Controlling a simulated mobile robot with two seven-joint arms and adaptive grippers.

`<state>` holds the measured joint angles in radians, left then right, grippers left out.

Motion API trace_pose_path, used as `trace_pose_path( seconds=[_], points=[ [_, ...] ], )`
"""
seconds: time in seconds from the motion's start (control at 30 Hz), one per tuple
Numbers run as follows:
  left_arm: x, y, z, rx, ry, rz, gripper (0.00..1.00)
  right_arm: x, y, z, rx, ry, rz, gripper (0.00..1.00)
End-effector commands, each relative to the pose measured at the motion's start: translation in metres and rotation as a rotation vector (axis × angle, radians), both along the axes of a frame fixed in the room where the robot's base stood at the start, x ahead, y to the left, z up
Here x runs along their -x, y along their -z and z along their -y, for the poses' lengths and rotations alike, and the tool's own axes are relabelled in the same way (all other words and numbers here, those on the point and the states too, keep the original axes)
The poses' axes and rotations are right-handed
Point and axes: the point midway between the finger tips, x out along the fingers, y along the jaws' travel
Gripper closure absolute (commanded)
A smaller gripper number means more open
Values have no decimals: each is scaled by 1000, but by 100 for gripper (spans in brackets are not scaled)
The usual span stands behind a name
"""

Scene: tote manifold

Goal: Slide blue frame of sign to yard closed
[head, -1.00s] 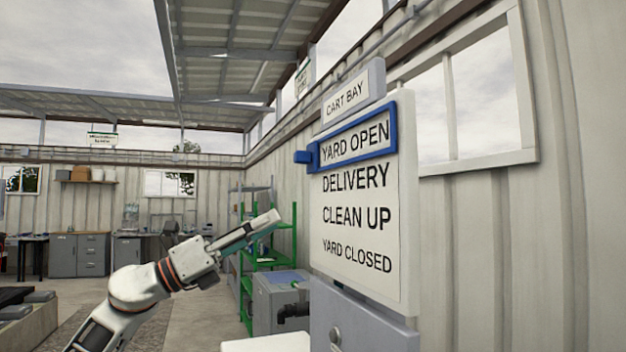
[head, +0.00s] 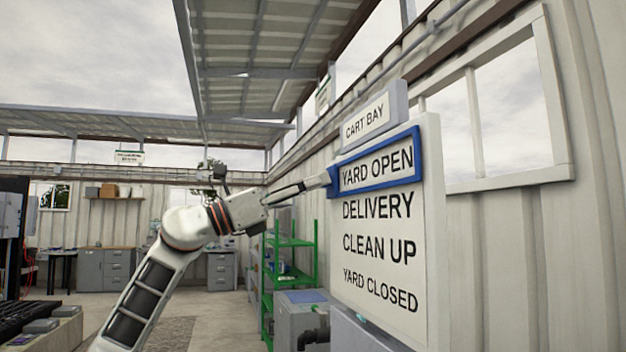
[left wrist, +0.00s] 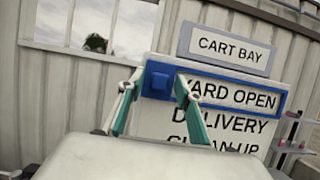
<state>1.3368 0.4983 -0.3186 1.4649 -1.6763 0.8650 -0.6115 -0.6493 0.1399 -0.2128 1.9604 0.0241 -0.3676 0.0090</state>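The sign (head: 436,240) is a white board listing YARD OPEN, DELIVERY, CLEAN UP and YARD CLOSED from top to bottom. The blue frame (head: 385,183) surrounds YARD OPEN, the top line. A blue handle (left wrist: 160,79) sticks out at the frame's left end and faces me in the left wrist view. My left gripper (head: 328,181) has reached the handle. In the left wrist view its fingers (left wrist: 159,78) are spread, one on each side of the handle; firm contact is not visible. In that view the lower sign is hidden by my gripper. My right gripper is not in view.
A CART BAY plate (head: 368,118) tops the sign. A grey cabinet (head: 300,318) and green shelving (head: 290,275) stand behind and left of the sign. A windowed wall (head: 505,250) is on the right. The space directly left of the board is open.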

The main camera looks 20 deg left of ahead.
Motion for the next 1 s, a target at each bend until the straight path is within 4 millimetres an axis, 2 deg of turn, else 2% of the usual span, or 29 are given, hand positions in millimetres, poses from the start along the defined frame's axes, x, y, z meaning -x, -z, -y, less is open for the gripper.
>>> trace_pose_path(
  seconds=[0.33,0.47,0.7,0.87,1.0],
  points=[
    [-3,-1,4,-1,-1,-1,65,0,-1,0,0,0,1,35],
    [-3,-1,4,0,-1,0,99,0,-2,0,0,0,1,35],
    [-3,2,4,-1,-1,-1,100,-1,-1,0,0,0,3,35],
    [-4,23,4,-1,-2,-2,100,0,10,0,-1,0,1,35],
    [-5,58,4,-2,-2,-5,100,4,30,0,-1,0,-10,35]
  ],
)
